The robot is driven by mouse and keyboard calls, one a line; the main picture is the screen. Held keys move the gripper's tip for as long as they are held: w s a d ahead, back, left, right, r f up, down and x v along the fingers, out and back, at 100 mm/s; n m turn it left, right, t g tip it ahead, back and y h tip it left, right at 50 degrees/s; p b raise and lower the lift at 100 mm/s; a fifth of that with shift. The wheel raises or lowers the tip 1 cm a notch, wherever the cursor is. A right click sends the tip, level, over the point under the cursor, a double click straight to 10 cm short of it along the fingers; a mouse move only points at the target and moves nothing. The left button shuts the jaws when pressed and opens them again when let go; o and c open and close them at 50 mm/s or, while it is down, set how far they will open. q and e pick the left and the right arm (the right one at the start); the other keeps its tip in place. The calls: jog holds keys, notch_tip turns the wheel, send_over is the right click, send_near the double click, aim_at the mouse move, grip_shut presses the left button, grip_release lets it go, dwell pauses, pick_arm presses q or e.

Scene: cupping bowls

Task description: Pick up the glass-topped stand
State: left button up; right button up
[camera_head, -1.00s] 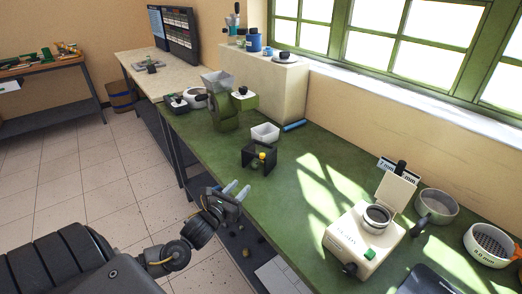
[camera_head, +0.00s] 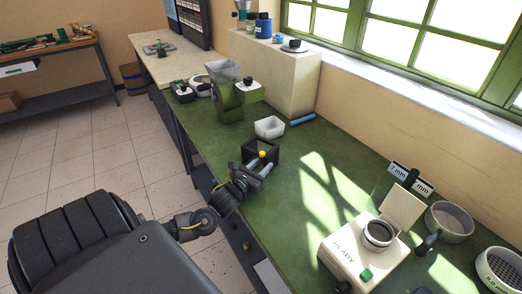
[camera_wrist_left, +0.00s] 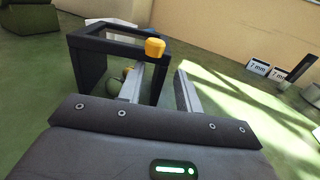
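The glass-topped stand is a small black open frame (camera_head: 247,152) on the green bench, with a yellow knob (camera_head: 262,154) at its upper near edge. In the left wrist view the frame (camera_wrist_left: 88,42) fills the upper left, with the yellow knob (camera_wrist_left: 155,47) at its near corner and small round things dimly seen inside. My left gripper (camera_head: 262,169) is at the stand's near side, fingers toward it. In the wrist view the gripper (camera_wrist_left: 160,76) is open, its two grey fingers apart near the corner post under the knob. I cannot tell whether they touch it. My right gripper is not in view.
A white tray (camera_head: 270,127) stands just behind the stand, with a blue cylinder (camera_head: 303,119) beside it. A green grinder-like machine (camera_head: 228,100) is farther back. A cream device (camera_head: 355,252) and metal bowls (camera_head: 450,222) stand at right. The sunlit bench between is clear.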

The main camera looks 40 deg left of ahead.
aim_at(272, 156)
pick_arm(q)
jog(key=shift+w, duration=0.65)
jog(key=shift+w+r, duration=0.1)
jog(key=shift+w, duration=0.15)
jog(key=w+p, duration=0.1)
jog(key=w, duration=0.1)
jog(key=w+p, duration=0.1)
jog(key=shift+w+a, duration=0.2)
jog(key=shift+w, duration=0.15)
jog(key=shift+w+f, duration=0.25)
jog(key=shift+w, duration=0.25)
grip_shut()
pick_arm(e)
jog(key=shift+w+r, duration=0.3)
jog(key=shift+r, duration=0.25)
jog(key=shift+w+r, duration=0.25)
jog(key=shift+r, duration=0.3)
